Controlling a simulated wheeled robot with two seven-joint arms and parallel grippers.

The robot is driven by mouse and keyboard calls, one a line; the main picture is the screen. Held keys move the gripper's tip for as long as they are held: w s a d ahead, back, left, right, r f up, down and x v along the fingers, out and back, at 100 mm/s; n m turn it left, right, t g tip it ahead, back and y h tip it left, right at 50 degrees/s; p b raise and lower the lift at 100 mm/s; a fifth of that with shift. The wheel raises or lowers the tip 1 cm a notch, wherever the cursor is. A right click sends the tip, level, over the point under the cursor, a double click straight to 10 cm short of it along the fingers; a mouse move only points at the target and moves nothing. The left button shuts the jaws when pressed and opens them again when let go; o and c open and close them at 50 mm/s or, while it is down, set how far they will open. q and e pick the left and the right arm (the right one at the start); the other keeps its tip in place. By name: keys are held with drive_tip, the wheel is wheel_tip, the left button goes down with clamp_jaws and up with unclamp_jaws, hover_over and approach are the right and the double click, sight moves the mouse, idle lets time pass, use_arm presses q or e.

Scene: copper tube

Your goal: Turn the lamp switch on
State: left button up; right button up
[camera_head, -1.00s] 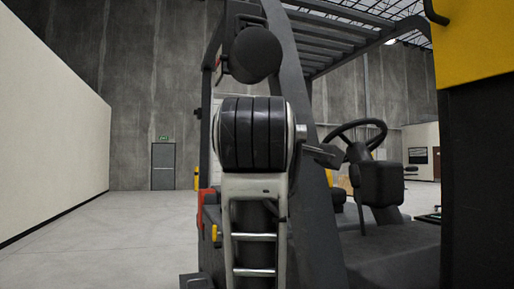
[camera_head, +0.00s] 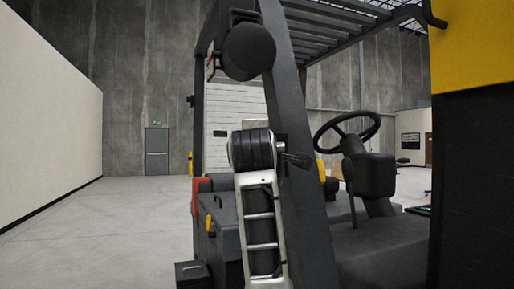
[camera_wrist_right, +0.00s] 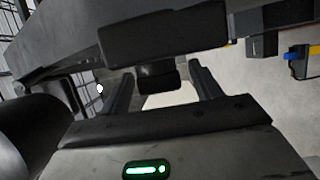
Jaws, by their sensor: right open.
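A round dark lamp (camera_head: 248,52) hangs high on the forklift's front post in the head view; I cannot make out a switch on it. In the right wrist view my right gripper (camera_wrist_right: 162,88) is open, with its two dark fingers apart. A small dark block (camera_wrist_right: 155,75) shows in the gap between the fingers, below a larger dark box (camera_wrist_right: 165,35). I cannot tell whether the fingers touch either one, or whether one is the switch. In the head view a white and black link of my arm stands below the lamp, and no gripper can be made out there.
The forklift's dark post (camera_head: 296,130) slants down beside my arm. Its steering wheel (camera_head: 347,132) and seat area are to the right. A yellow and black body (camera_head: 470,60) fills the right edge. Open floor (camera_head: 110,225) lies at the left, along a pale wall (camera_head: 50,100).

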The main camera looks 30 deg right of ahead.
drive_tip(key=c, duration=1)
